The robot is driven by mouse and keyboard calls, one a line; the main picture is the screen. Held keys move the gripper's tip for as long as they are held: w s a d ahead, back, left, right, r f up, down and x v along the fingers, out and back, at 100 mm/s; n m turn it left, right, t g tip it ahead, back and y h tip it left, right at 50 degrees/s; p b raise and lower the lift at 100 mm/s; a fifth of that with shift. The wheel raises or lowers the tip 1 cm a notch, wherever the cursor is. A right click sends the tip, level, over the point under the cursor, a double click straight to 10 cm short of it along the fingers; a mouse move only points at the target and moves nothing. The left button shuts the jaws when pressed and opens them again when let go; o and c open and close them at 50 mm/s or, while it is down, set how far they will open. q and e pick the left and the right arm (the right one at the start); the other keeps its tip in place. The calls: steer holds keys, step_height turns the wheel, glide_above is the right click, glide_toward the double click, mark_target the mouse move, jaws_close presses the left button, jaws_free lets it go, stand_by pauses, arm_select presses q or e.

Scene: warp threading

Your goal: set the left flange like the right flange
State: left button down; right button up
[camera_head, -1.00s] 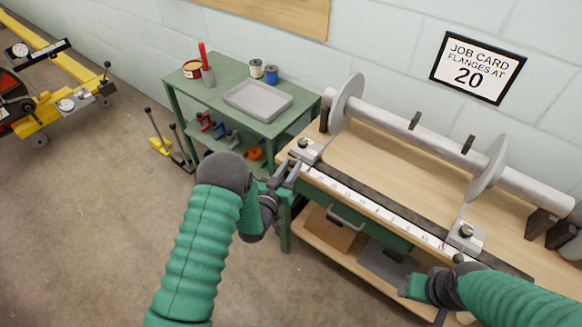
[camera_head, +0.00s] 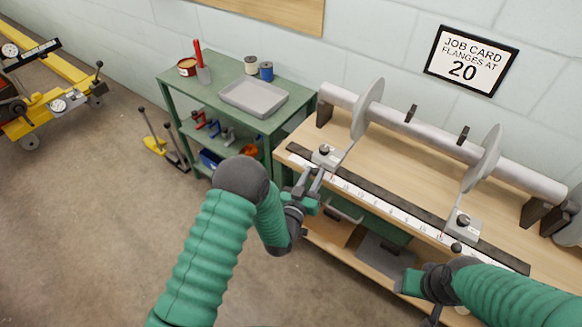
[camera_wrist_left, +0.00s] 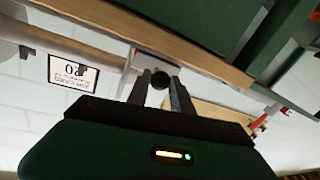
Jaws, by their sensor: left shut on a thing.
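The left flange (camera_head: 367,110) is a grey disc on the long roller (camera_head: 435,134), near its left end. The left slide block (camera_head: 331,159) stands on the ruled rail below it, with a thin arm reaching up to the disc. My left gripper (camera_head: 314,178) is at this block; in the left wrist view its fingers (camera_wrist_left: 161,86) are shut on the block's dark knob (camera_wrist_left: 159,80). The right flange (camera_head: 486,156) is a similar disc farther right, with its own slide block (camera_head: 464,227). My right gripper (camera_head: 412,283) is below that block, its fingers unclear.
The white scale (camera_head: 385,207) runs along the bench front; its figures are too small to read. A job card (camera_head: 471,61) on the wall reads flanges at 20. A green shelf (camera_head: 178,92) with a grey tray (camera_head: 254,97) stands left of the bench.

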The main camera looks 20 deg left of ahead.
arm_select(q)
steer(key=d, duration=0.1)
steer(key=s+d, duration=0.1)
steer(key=d, duration=0.1)
steer(key=s+d, duration=0.1)
steer(key=d, duration=0.1)
steer(key=c, duration=1.2)
jaws_free()
steer(key=shift+o, duration=0.3)
arm_select(e)
steer(key=shift+d+f, duration=0.2)
arm_select(q)
steer(key=shift+d, duration=0.15)
arm_select(e)
steer(key=shift+d, duration=0.1)
arm_select(q)
steer(key=s+a+b, duration=0.2)
steer(key=s+b, duration=0.1)
steer(key=s, duration=1.3)
steer(key=shift+s+a+b, duration=0.25)
steer(key=shift+a+b, duration=0.05)
arm_select(e)
steer(key=shift+s+x, duration=0.2)
steer(key=shift+x, duration=0.65)
steer(key=shift+s+x, duration=0.2)
steer(key=shift+x, duration=0.65)
